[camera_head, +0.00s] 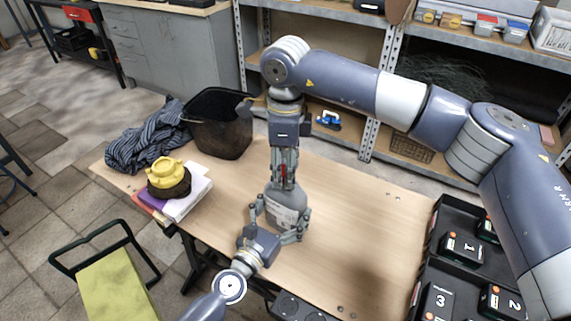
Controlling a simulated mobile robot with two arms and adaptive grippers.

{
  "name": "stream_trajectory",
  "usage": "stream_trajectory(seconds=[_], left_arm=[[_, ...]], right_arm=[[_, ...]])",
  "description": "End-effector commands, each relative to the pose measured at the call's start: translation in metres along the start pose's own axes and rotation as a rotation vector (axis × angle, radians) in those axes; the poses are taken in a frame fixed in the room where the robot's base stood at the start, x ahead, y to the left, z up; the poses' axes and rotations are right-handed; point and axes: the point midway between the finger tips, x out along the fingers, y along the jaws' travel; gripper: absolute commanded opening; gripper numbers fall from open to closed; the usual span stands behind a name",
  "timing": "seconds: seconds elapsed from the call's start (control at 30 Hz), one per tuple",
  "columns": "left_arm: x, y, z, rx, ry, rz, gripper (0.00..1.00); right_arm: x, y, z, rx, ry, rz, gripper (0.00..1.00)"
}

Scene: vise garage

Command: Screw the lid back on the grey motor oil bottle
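The grey motor oil bottle (287,207) stands upright on the wooden table, its pale label facing front. My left gripper (279,226) reaches in from the front, with one finger on each side of the bottle's body. My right gripper (284,183) points straight down above the bottle, in line with its neck. Its long fingers are close together, and a small red piece, which looks like the lid (283,171), shows between them. The fingers hide most of the lid and the neck, so I cannot tell whether the lid touches the neck.
A black bin (218,125), a striped cloth (145,137) and a yellow-and-black round object (168,177) on books stand at the table's left. Black trays with numbered boxes (462,248) lie at the right. The table's middle right is clear. Metal shelves (345,40) stand behind.

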Motion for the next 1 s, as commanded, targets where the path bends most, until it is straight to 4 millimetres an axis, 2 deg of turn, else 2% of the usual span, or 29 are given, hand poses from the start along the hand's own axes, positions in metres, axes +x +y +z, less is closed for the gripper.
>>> stream_trajectory(seconds=[0.03,0.13,0.33,0.5,0.63,0.67,0.77,1.0], left_arm=[[-0.0003,-0.0001,-0.0010,0.002,0.002,0.000,0.18],[-0.0003,-0.0001,-0.0010,0.002,0.002,0.000,0.18],[-0.0003,-0.0001,-0.0009,0.002,0.002,-0.001,0.18],[-0.0003,-0.0002,-0.0009,0.002,0.002,-0.001,0.18],[-0.0003,-0.0002,-0.0009,0.003,0.002,-0.001,0.18],[-0.0003,-0.0002,-0.0009,0.003,0.002,-0.001,0.18],[-0.0003,-0.0002,-0.0008,0.003,0.001,-0.001,0.18],[-0.0003,-0.0001,-0.0009,0.002,0.002,-0.001,0.18]], right_arm=[[-0.0001,-0.0001,-0.0001,0.000,0.000,0.000,0.23],[-0.0002,-0.0002,-0.0001,0.000,0.000,0.000,0.02],[-0.0003,-0.0003,-0.0002,0.013,0.000,-0.001,0.01],[-0.0002,-0.0004,-0.0003,0.177,0.000,-0.001,0.01],[-0.0003,-0.0005,-0.0003,0.167,0.000,-0.001,0.01],[-0.0003,-0.0005,-0.0003,0.166,0.000,-0.001,0.32],[-0.0003,-0.0005,-0.0003,0.165,0.000,-0.001,0.53],[-0.0002,-0.0002,-0.0002,0.164,0.000,0.000,0.53]])
